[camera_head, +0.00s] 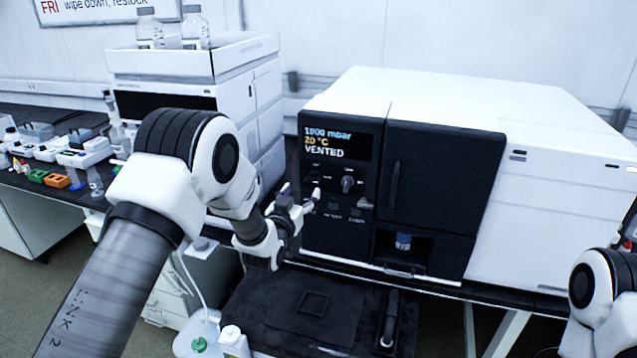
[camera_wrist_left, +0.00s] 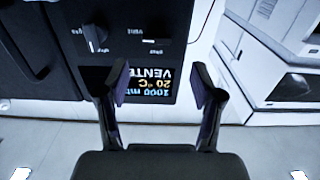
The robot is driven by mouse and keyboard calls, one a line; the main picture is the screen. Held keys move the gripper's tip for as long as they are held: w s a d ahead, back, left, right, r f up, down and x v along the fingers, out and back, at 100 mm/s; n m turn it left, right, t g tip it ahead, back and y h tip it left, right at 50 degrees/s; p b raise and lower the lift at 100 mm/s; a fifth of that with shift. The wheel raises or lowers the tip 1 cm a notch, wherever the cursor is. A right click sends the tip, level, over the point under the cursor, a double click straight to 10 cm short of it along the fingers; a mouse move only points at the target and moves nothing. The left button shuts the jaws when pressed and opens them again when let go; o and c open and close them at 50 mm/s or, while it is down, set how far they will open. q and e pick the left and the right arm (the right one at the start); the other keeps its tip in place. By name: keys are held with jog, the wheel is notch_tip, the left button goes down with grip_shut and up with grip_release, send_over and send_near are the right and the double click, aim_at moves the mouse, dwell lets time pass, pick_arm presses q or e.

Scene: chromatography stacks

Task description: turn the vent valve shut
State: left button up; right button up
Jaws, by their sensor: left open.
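The instrument's black control panel (camera_head: 365,212) has a display reading 1000 mbar, 20 °C, VENTED. In the left wrist view the panel is upside down, and a small light-edged lever (camera_wrist_left: 155,41) lies crosswise beside a VENT label, close to the display (camera_wrist_left: 152,83). A larger pointer knob (camera_wrist_left: 95,38) sits beside it; this knob also shows in the head view (camera_head: 347,184). My left gripper (camera_head: 300,193) is in front of the panel's left edge. In the left wrist view the gripper (camera_wrist_left: 160,80) is open and empty, its fingers spread short of the lever. In the head view the lever is hard to make out.
A dark door (camera_head: 440,178) is right of the controls, above a recess with a small blue vial (camera_head: 403,241). A dark tray (camera_head: 270,312) lies below. A stack of white modules (camera_head: 268,90) stands left. A bottle (camera_head: 199,335) with tubing is at the front.

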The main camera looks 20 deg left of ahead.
aim_at(312, 180)
pick_arm(q)
jog(key=w, duration=0.2)
jog(key=w+p, duration=0.1)
jog(key=w, duration=0.1)
jog(key=w+d, duration=0.1)
jog(key=w, duration=0.1)
jog(key=shift+w+f+p, duration=0.1)
jog(key=shift+w+p, duration=0.1)
jog(key=shift+p, duration=0.1)
jog(key=shift+w, duration=0.1)
jog(key=shift+a, duration=0.25)
jog(key=shift+d, duration=0.15)
jog(key=c, duration=1.1)
jog(key=shift+c, duration=0.2)
